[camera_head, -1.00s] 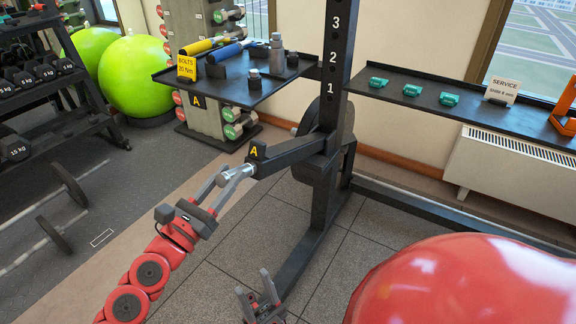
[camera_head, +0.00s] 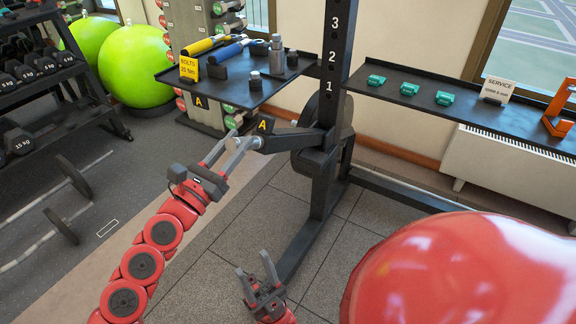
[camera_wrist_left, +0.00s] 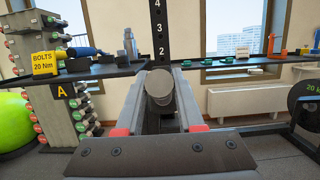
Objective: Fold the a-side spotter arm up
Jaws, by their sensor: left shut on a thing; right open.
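The a-side spotter arm (camera_head: 292,139) is a dark bar with a yellow A tag (camera_head: 265,124). It reaches left from the black upright (camera_head: 333,75) and is about level. A grey round grip (camera_head: 245,143) forms its free end. My left gripper (camera_head: 232,146) is shut on this grip. In the left wrist view the round end (camera_wrist_left: 159,88) sits between the fingers of my left gripper (camera_wrist_left: 163,92), with the bar behind it mostly hidden. My right gripper (camera_head: 258,280) is open and empty, low in front of the upright's base.
A tool shelf (camera_head: 240,96) with a BOLTS sign (camera_head: 188,68) hangs close above the spotter arm. A right shelf (camera_head: 460,112) holds green clips and a SERVICE card. A big red ball-like shape (camera_head: 460,275) fills the lower right.

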